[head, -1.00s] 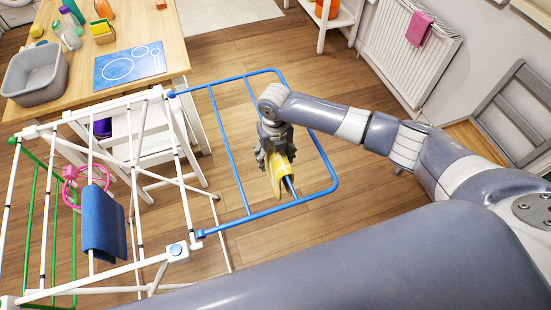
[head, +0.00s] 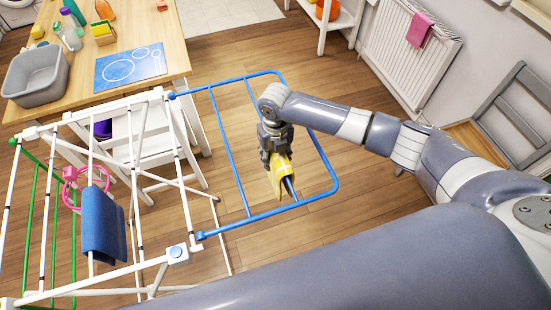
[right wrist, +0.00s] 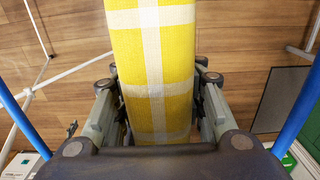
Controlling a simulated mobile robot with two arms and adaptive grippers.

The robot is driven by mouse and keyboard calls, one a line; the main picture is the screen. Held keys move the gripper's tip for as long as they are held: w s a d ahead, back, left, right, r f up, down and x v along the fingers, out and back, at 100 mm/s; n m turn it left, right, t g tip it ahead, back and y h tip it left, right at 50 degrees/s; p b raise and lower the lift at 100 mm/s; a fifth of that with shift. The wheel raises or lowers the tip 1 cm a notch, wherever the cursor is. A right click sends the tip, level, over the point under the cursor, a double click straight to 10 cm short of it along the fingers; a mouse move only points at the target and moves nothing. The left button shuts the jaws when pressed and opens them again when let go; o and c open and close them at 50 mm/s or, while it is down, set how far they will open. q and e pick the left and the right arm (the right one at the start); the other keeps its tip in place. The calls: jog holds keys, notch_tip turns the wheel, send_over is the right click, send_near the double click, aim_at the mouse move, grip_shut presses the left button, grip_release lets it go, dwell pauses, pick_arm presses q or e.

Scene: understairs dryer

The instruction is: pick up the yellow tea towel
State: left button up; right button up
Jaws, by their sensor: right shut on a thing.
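The yellow tea towel (head: 283,179) hangs over a blue rod of the drying rack's side wing (head: 326,163). In the right wrist view the towel (right wrist: 152,50) is yellow with white stripes and runs between the two fingers. My right gripper (head: 280,161) is shut on the towel, above the blue wing; it also shows in the right wrist view (right wrist: 157,105). Part of the towel is hidden by the gripper. My left gripper is not in view.
A blue cloth (head: 103,224) and a pink ring-shaped item (head: 76,181) hang on the white rack (head: 147,268). A wooden table (head: 172,47) with a grey tub (head: 36,78) stands at upper left. A pink cloth (head: 420,29) hangs on the radiator (head: 396,50). A grey chair (head: 512,117) stands at right.

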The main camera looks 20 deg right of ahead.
notch_tip(320, 180, up, 17)
jog(key=b, duration=0.2)
jog(key=shift+b, duration=0.3)
jog(key=shift+r, duration=0.1)
jog(key=shift+r+p, duration=0.45)
jog(key=shift+p, duration=0.4)
dwell(0.7)
